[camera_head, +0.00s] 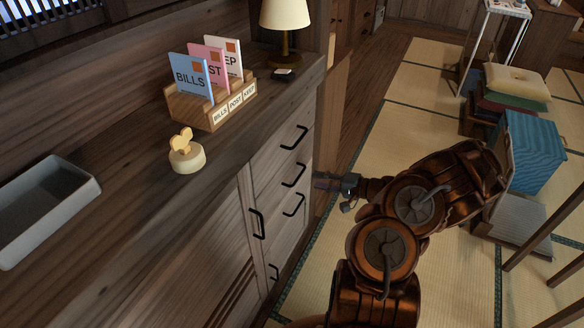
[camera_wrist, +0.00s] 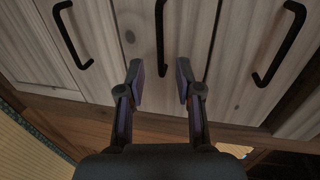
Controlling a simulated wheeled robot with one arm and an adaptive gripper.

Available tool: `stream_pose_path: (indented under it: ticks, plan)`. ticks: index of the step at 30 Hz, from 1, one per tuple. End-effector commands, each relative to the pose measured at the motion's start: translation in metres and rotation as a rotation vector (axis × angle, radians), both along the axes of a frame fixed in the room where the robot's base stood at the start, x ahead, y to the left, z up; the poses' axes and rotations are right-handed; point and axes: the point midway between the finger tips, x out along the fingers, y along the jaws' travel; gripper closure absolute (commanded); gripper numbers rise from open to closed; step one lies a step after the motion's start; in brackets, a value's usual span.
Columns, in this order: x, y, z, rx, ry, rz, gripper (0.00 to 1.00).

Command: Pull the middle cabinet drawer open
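The wooden cabinet (camera_head: 220,222) has a stack of three drawers at its right end, each with a black bar handle. The middle drawer's handle (camera_head: 294,175) is between the upper handle (camera_head: 294,137) and the lower handle (camera_head: 294,205). The drawers look flush and shut. My gripper (camera_head: 322,183) is just in front of the middle handle, with a small gap showing. In the wrist view my gripper (camera_wrist: 160,82) is open and empty. The middle handle (camera_wrist: 160,40) lines up between its two fingers, its near end close to the fingertips. No contact is visible.
On the cabinet top stand a letter holder (camera_head: 212,108), a cream round object (camera_head: 187,157), a grey tray (camera_head: 45,208) and a lamp (camera_head: 284,25). Cushions (camera_head: 515,85) and a blue box (camera_head: 530,150) stand at right. Tatami floor (camera_head: 400,130) is clear beyond my arm.

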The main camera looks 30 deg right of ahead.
Motion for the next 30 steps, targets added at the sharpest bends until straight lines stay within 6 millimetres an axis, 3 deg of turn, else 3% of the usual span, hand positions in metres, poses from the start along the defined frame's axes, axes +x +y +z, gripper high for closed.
stream_pose_path:
  ticks: [5,18,30]
  plan:
    - [0.007,0.002,-0.004,0.000,0.000,-0.007,0.65]
    - [0.053,0.027,-0.016,0.000,0.000,-0.015,0.65]
    - [0.062,0.033,-0.017,-0.001,-0.001,-0.014,0.65]
